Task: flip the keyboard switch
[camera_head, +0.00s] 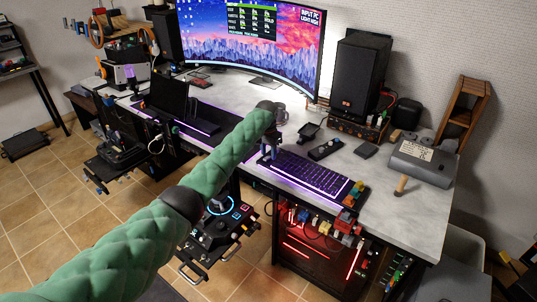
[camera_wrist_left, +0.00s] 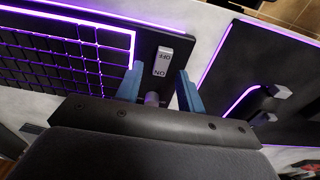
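The keyboard (camera_head: 308,176) lies on the desk with purple edge lighting. In the left wrist view the keyboard (camera_wrist_left: 62,55) fills the upper left. Its white rocker switch (camera_wrist_left: 163,62), marked ON and OFF, sits on the dark strip beside the keys. My left gripper (camera_wrist_left: 160,90) has its two blue fingers apart, with nothing held between them. The switch lies just beyond the fingertips, between their lines; I cannot tell whether they touch it. In the head view my left gripper (camera_head: 270,152) is at the keyboard's left end, hiding the switch. My right gripper is not in view.
A laptop (camera_head: 168,98) and a dark lit mat (camera_head: 208,127) lie left of the keyboard. A large monitor (camera_head: 255,40) and a speaker (camera_head: 358,72) stand behind. A grey box (camera_head: 422,163) and a small mallet (camera_head: 402,186) are at the right.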

